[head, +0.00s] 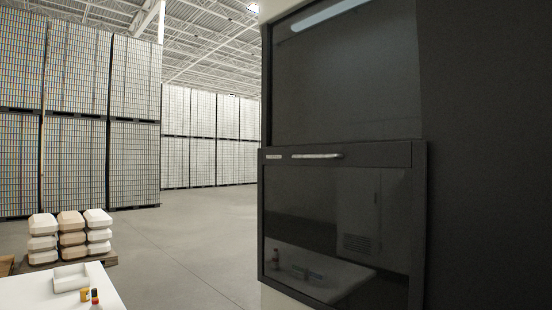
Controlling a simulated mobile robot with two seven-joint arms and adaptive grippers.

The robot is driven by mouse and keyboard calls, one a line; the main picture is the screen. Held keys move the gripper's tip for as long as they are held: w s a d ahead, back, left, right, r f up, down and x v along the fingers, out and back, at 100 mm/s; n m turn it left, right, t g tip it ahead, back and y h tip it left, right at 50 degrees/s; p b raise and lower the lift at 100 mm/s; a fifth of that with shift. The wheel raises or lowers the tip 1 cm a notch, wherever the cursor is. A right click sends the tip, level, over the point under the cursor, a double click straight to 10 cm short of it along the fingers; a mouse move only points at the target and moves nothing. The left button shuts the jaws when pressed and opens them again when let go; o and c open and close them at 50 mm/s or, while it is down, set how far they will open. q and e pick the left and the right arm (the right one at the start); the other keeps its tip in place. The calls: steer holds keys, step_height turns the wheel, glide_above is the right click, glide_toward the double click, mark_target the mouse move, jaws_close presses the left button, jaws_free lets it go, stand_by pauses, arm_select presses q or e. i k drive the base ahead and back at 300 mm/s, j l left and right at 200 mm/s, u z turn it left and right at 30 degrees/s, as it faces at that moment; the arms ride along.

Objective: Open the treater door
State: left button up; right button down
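The treater is a large dark machine (480,150) that fills the right of the head view. On its front is a door (340,215) with a dark glass pane in a black frame. A bright horizontal handle (318,156) sits on the door's top rail. The door covers the lower front and stands slightly proud of the dark window (350,85) above. Reflections on the glass hide what is inside. Neither of my grippers is in view, and nothing touches the handle.
A white table (65,292) at the lower left holds a white tray (75,275) and small bottles (95,297). Stacked beige and white containers (70,237) stand behind it. Tall pallet stacks (80,110) line the back. The grey floor (190,245) between is clear.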

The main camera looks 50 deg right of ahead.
mark_target(340, 227)
steer(key=i+z, duration=0.75)
steer(key=i+j+z, duration=0.15)
steer(key=z, duration=0.25)
steer(key=i, duration=0.1)
